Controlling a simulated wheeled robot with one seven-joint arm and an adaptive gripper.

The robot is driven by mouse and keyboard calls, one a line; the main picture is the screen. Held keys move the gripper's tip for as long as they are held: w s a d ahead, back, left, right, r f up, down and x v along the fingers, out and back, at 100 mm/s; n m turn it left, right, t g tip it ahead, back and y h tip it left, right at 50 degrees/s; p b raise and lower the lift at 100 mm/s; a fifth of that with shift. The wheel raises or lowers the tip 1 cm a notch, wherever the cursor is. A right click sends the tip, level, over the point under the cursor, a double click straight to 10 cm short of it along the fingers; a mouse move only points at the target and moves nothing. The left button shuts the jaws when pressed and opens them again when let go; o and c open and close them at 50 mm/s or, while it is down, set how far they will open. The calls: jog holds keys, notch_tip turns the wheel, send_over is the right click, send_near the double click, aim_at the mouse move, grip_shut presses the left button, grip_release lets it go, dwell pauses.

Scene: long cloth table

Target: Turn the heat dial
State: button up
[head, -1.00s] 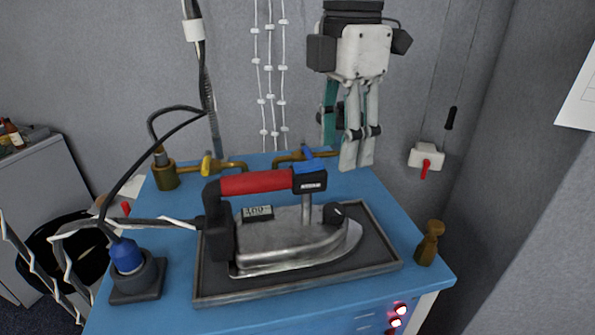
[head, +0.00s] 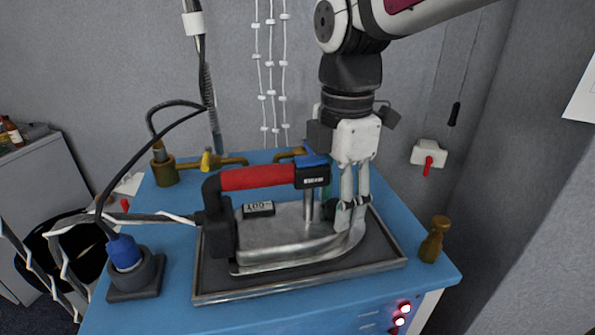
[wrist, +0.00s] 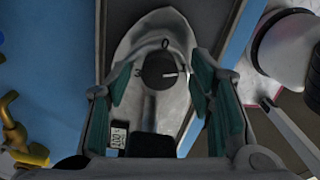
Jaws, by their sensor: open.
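The heat dial (wrist: 160,70) is a dark round knob with a white mark, on the top of the iron near its tip. The iron (head: 285,244) has a silver body, a red handle (head: 257,178) and a small display. It lies flat on a dark framed tray (head: 385,252). My gripper (wrist: 160,80) points down over the iron's tip with its jaws open. In the wrist view one finger is on each side of the dial. I cannot tell whether they touch it. In the head view the fingers partly hide the dial.
The tray sits on a blue table (head: 160,235). Brass fittings (head: 163,168) are at the back left, a small brass piece (head: 433,240) at the right. Red lit switches (head: 401,315) are on the front.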

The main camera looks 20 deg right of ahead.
grip_shut()
jog(key=shift+s+r+m+p, duration=0.1)
jog(key=shift+m+p, duration=0.65)
jog(key=shift+m, duration=0.25)
jog(key=shift+m+p, duration=0.65)
jog(key=shift+m, duration=0.65)
grip_release()
notch_tip(320, 180, up, 12)
